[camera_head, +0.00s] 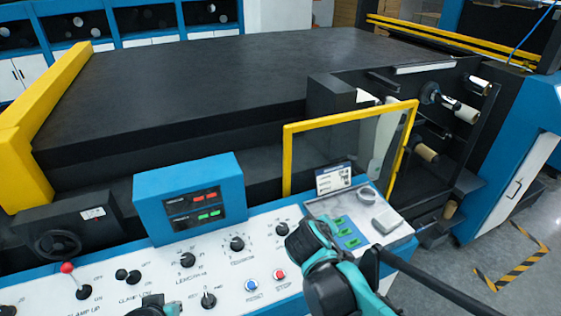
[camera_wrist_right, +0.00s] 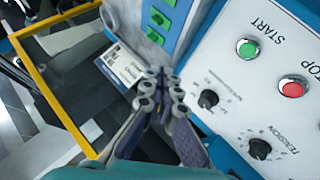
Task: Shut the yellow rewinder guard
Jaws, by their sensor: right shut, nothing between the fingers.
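The yellow rewinder guard (camera_head: 350,113) is a yellow frame around a see-through panel. It stands upright behind the console's right part, in front of the rewinder rolls. I cannot tell how far it is swung. Its frame also shows at the left in the right wrist view (camera_wrist_right: 53,96). My right gripper (camera_wrist_right: 163,72) is shut and empty above the console, near a white label card (camera_wrist_right: 122,64) and apart from the guard frame. In the head view the right arm hides its fingertips. Only a small piece of my left arm shows at the bottom edge; its gripper is out of view.
The white and blue console (camera_head: 240,275) has knobs, a red-balled lever (camera_head: 67,268) and green switches (camera_head: 346,233). A blue display box (camera_head: 190,197) stands up at its back. Rolls (camera_head: 467,113) jut out beyond the guard.

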